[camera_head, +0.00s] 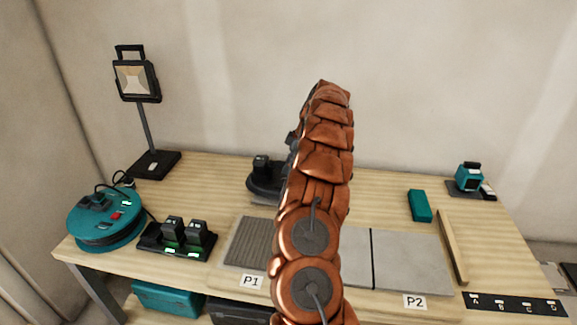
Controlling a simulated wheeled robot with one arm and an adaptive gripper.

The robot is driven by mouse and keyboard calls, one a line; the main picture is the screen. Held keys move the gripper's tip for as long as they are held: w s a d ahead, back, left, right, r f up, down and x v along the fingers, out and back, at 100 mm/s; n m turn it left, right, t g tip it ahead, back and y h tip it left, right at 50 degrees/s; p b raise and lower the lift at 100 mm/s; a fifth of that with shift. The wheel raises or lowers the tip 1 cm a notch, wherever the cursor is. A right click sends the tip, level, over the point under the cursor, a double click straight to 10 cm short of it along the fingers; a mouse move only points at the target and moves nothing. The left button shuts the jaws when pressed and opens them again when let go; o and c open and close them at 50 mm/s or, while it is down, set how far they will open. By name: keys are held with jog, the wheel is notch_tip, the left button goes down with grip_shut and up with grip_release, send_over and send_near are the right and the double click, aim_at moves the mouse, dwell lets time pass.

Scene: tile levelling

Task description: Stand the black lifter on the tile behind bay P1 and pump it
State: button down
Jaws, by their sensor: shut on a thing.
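The black lifter (262,188) is at the back of the bench, left of my arm, with a wide dark round base and an upright part; its right side is hidden behind my arm. My gripper (291,143) shows only as a dark bit at the left edge of my copper-coloured arm, by the lifter; its fingertips are hidden. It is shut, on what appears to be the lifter. The grooved grey tile (250,243) lies behind the P1 label (252,282), in front of the lifter. My arm hides its right side.
A smooth grey tile (410,262) lies behind the P2 label (414,302). A charger with batteries (180,240), a teal cable reel (105,220) and a work lamp (137,80) stand left. A teal block (420,205) and a wooden strip (453,247) lie right.

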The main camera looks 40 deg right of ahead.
jog(key=shift+f, duration=0.15)
dwell(0.4)
jog(key=c, duration=0.9)
grip_release()
jog(key=v, duration=1.2)
